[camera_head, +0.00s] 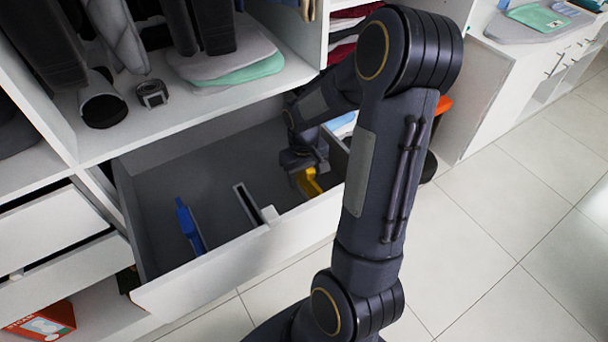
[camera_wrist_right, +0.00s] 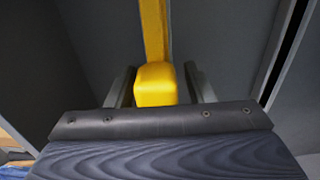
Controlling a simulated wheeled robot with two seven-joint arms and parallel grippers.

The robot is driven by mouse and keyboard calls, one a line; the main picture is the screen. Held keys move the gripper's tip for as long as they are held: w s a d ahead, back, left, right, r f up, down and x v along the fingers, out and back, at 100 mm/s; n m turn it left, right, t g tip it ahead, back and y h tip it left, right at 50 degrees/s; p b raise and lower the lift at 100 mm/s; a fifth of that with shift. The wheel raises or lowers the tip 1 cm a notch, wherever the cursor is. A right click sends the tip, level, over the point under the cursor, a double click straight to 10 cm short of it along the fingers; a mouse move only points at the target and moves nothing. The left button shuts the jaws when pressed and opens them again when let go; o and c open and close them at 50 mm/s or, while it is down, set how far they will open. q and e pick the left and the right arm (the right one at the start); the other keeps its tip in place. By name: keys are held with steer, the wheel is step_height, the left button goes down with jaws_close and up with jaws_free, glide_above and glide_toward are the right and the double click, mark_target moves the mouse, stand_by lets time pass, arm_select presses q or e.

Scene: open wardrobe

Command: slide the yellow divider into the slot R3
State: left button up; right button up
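The yellow divider (camera_head: 311,186) is inside the right part of the open drawer, partly hidden by my right gripper. In the right wrist view, its yellow block end (camera_wrist_right: 155,85) sits between the two fingers, with a narrower bar running away from it. My right gripper (camera_head: 306,164) reaches down into the drawer and appears shut on that block. A grey holder with a dark slot (camera_head: 248,204) stands on the drawer floor left of the gripper. A dark slot edged in grey (camera_wrist_right: 285,55) also shows at right in the wrist view. No R3 label is readable. My left gripper is not in view.
A blue divider (camera_head: 189,226) stands in the drawer's left part. The drawer's white front (camera_head: 240,262) and the shelf (camera_head: 215,105) above bound the space. Clothes hang above. A red box (camera_head: 45,322) is at lower left. Drawer floor between blue divider and holder is clear.

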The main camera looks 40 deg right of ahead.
step_height(320, 180, up, 8)
steer(key=shift+f, duration=0.1)
stand_by(0.6)
stand_by(0.3)
